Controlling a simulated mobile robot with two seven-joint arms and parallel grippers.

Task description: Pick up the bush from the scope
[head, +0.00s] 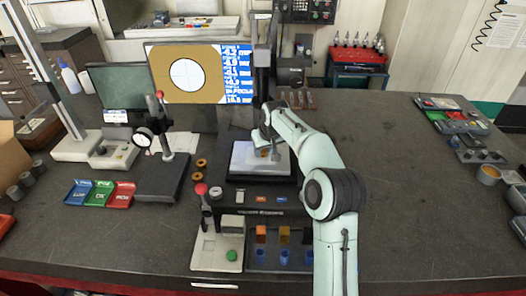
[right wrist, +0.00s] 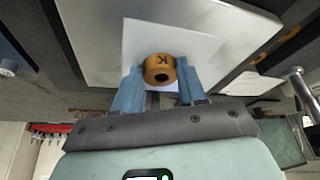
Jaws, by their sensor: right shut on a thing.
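The bush is a short bronze ring with a dark bore and a letter K on its side; it shows in the right wrist view (right wrist: 160,70). My right gripper (right wrist: 157,84) is shut on it, one blue finger on each side. In the head view my right gripper (head: 266,152) is at the scope's stage, and the bush (head: 264,152) is mostly hidden by the gripper. The scope (head: 262,172) has a pale stage plate (head: 245,160) on a dark base. I cannot tell whether the bush touches the plate. My left gripper is not in view.
A screen (head: 187,75) behind the scope shows a white circle. A dial gauge stand (head: 160,170) and blue, green and red trays (head: 122,194) are at left. A red-knobbed fixture (head: 215,245) stands in front. The right bench is mostly clear.

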